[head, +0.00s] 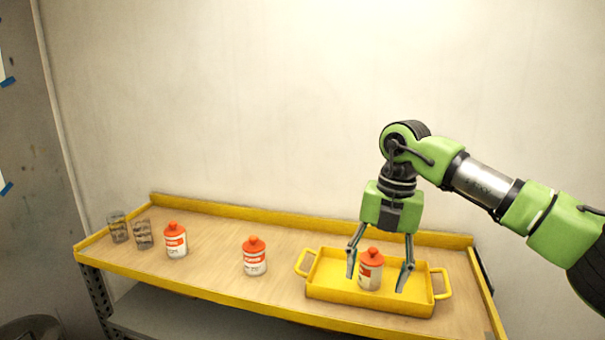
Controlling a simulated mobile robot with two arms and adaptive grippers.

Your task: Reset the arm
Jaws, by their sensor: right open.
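My right gripper (379,274) points down over the yellow tray (326,294) on the right part of the bench. Its two fingers are spread apart, one on each side of a red-capped bottle (371,270) standing upright in the tray. I see a gap between the fingers and the bottle in the picture; I cannot tell the depth between them. My right arm (484,184) comes in from the right, green and black with a bare metal section. My left gripper is not in view.
Two more red-capped bottles (254,257) (175,240) stand on the wooden bench (210,262), left of the tray. Two glass jars (118,227) (142,235) stand at its left end. A raised yellow rim edges the bench. A plain wall rises behind; the air above the bench's left side is free.

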